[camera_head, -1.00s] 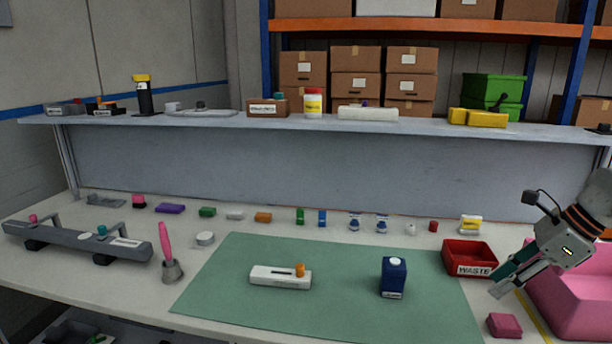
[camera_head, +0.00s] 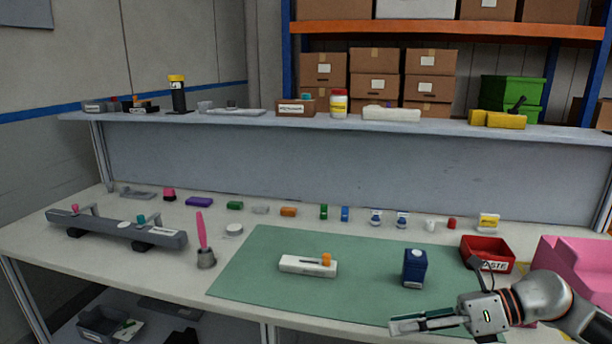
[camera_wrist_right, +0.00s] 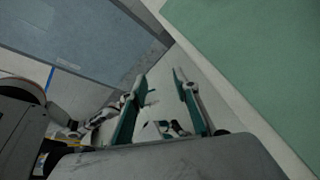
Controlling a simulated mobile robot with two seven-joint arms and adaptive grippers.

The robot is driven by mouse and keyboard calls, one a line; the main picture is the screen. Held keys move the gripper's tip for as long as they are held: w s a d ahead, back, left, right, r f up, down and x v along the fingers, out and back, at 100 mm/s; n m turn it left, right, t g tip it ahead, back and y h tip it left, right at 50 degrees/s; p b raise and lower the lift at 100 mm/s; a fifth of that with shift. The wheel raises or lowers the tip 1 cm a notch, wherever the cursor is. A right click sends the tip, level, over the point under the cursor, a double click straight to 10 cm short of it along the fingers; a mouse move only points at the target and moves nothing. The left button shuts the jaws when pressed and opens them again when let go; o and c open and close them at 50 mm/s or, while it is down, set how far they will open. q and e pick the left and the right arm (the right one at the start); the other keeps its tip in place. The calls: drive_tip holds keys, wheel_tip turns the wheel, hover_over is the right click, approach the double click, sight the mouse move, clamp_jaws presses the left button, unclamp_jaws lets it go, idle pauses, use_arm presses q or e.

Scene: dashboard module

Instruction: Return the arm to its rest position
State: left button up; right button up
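My right arm comes in from the lower right in the head view. Its gripper (camera_head: 400,326) is low in the picture, pointing left, in front of the green mat's near edge. In the right wrist view its two teal-sided fingers (camera_wrist_right: 160,76) stand apart with nothing held between them. The bench edge and the green mat (camera_wrist_right: 260,60) lie beyond the fingers there. My left gripper does not show in the head view, and I cannot make it out in the wrist view.
The green mat (camera_head: 350,303) carries a white device (camera_head: 308,266) and a blue box (camera_head: 415,267). A red waste bin (camera_head: 487,253) and a pink bin (camera_head: 575,262) stand at the right, near my right arm. A grey rail fixture (camera_head: 118,230) is at the left.

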drive_tip(key=s+a+m+t+y, duration=0.1)
drive_tip(key=a+m+t+y, duration=0.35)
drive_tip(key=a+m, duration=0.3)
drive_tip(key=s+d+f+m+t+h, duration=0.2)
drive_tip(key=f+m+t+h, duration=0.15)
drive_tip(key=f+m, duration=0.35)
drive_tip(key=s+d+f+m+t+h+p, duration=0.1)
drive_tip(key=s+d+f+m+t+h, duration=0.1)
drive_tip(key=f+m+h, duration=0.6)
drive_tip(key=s+d+f+m+t+h, duration=0.15)
drive_tip(key=f+m, duration=0.25)
drive_tip(key=m, duration=0.6)
drive_tip(key=s+d+f+m+g+h, duration=0.2)
drive_tip(key=s+f+m+g, duration=0.2)
drive_tip(key=s+f+m, duration=0.3)
drive_tip(key=s+f, duration=0.5)
drive_tip(key=s, duration=0.1)
drive_tip(key=shift+d+f+p, duration=0.25)
drive_tip(key=shift+d+p, duration=0.05)
drive_tip(key=shift+d, duration=0.1)
